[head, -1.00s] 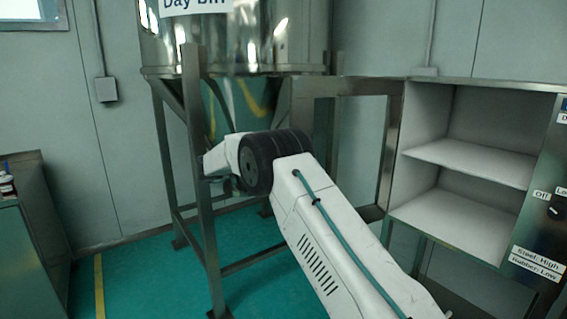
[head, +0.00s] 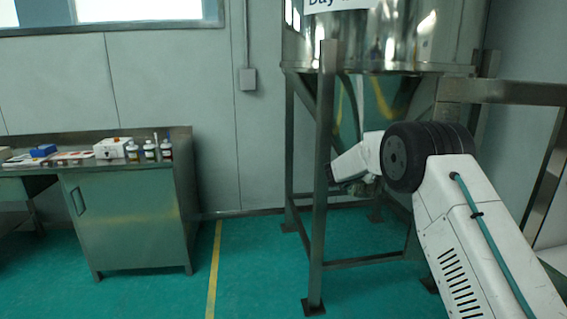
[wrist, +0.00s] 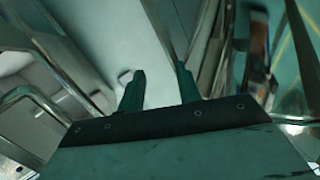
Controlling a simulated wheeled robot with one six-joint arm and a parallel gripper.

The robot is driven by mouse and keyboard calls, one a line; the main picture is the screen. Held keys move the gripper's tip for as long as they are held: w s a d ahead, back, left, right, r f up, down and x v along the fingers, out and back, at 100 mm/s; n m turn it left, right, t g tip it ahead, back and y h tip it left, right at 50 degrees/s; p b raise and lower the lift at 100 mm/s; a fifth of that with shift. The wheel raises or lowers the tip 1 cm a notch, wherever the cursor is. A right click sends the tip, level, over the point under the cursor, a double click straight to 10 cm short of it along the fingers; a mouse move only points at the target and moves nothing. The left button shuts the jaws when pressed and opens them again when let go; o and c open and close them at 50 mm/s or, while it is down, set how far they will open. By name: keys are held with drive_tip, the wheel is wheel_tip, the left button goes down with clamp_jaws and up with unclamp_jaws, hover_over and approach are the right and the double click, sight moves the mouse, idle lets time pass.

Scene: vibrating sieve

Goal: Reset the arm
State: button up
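My white arm (head: 480,235) with its dark ringed joint (head: 425,155) reaches in front of the steel day bin (head: 390,35) at the right of the head view. The far end of the arm points left and lies close to a front leg of the bin's stand (head: 323,190); touching or apart, I cannot tell. My gripper shows in the wrist view (wrist: 160,74), with its two dark fingers apart and nothing seen between them. In the head view the fingers are too small and dark to make out.
A green cabinet bench (head: 130,220) stands at the left with several bottles (head: 150,149), a white box (head: 112,147) and a blue item (head: 43,150) on top. A metal frame (head: 500,92) stands at the far right. Green floor with a yellow line (head: 214,265) lies clear between bench and stand.

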drive_tip(key=w+a+r+n+t+y, duration=0.1)
drive_tip(key=a+r+n+t+y, duration=0.1)
drive_tip(key=a+n+t+y, duration=0.3)
drive_tip(key=s+a+r+n+g+y, duration=0.25)
drive_tip(key=s+a+n+y, duration=0.25)
drive_tip(key=s+a+y, duration=0.5)
drive_tip(key=s+a+f+n+g+y, duration=0.1)
drive_tip(key=s+g, duration=0.2)
drive_tip(key=s, duration=0.6)
drive_tip(key=s+a+n+g+y, duration=0.1)
drive_tip(key=s+n+g, duration=0.15)
drive_tip(key=s, duration=0.65)
drive_tip(key=s+d+g+h, duration=0.1)
drive_tip(key=s+d, duration=0.3)
drive_tip(key=s, duration=1.6)
drive_tip(key=s+d+r+g+h, duration=0.1)
drive_tip(key=s+d+g, duration=0.3)
drive_tip(key=s, duration=1.5)
drive_tip(key=shift+s+d+r+h, duration=0.15)
drive_tip(key=shift+s+r+h, duration=0.1)
drive_tip(key=shift+s+h, duration=0.2)
drive_tip(key=shift+n, duration=0.25)
